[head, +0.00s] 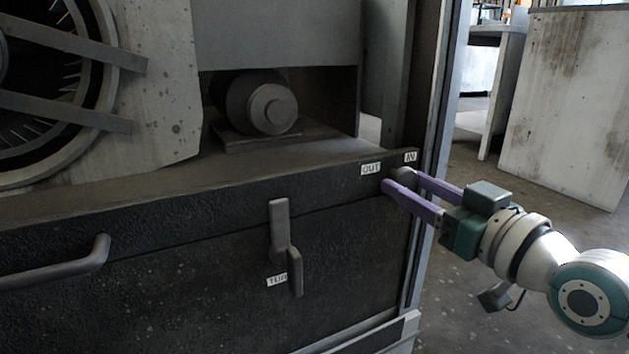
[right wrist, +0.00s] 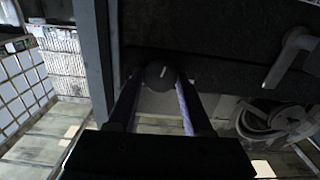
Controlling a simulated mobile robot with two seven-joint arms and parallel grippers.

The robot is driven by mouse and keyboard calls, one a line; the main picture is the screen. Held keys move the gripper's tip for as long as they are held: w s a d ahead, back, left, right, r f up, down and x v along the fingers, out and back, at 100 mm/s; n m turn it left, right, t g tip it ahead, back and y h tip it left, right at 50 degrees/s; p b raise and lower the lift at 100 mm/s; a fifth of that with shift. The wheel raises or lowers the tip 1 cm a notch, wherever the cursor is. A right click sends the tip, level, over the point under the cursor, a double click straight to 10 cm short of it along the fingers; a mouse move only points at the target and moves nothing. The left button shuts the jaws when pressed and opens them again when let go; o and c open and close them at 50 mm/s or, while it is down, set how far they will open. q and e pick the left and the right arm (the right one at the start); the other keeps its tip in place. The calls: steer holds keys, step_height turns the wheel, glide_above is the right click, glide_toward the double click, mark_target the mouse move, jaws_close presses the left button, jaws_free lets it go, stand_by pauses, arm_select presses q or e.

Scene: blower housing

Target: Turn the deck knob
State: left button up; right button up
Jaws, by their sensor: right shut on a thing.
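The deck knob (head: 404,175) is a small dark round knob at the right end of the dark deck's front edge, by the labels "OUT" (head: 371,169) and "IN" (head: 410,157). My right gripper (head: 401,180) has its purple fingers on either side of the knob and is shut on it. In the right wrist view the knob (right wrist: 160,75) shows a light mark on its face and sits between the fingertips (right wrist: 158,84). The fingers partly hide the knob in the head view. My left gripper is not in view.
A bar handle (head: 65,268) and a latch lever (head: 280,230) stick out of the front panel left of my right gripper. A motor (head: 262,103) sits in the recess above. A metal post (head: 432,130) stands beside the knob. Open floor lies to the right, before a worn white cabinet (head: 570,100).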

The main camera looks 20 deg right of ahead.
jaws_close()
